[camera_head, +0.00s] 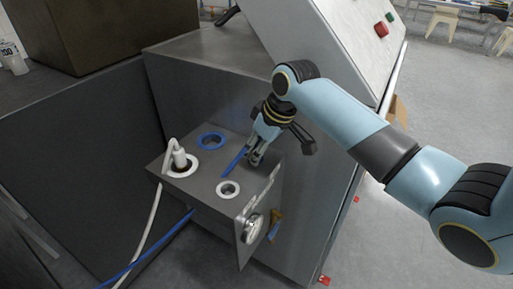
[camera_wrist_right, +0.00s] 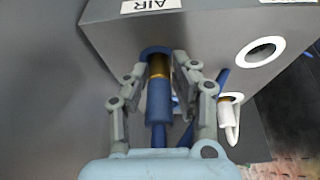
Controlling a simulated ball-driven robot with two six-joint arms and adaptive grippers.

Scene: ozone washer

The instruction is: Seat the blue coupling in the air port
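The blue ring port (camera_head: 211,140) is on the top of the grey box, and nothing sits in it. In the right wrist view, this blue ring (camera_wrist_right: 145,51) lies beside a white AIR label (camera_wrist_right: 150,5). The blue coupling (camera_wrist_right: 158,98), with a brass band, is between the fingers of my right gripper (camera_wrist_right: 165,67), which look shut on it. Its front overlaps the ring in that view. My left gripper is not in view.
A white plug (camera_head: 180,158) stands in a white ring beside the air port. Another white ring port (camera_head: 228,189) is empty. A lever and round gauge-like part (camera_head: 252,228) are on the box's right side. The sloped control panel (camera_head: 340,40) rises behind my arm.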

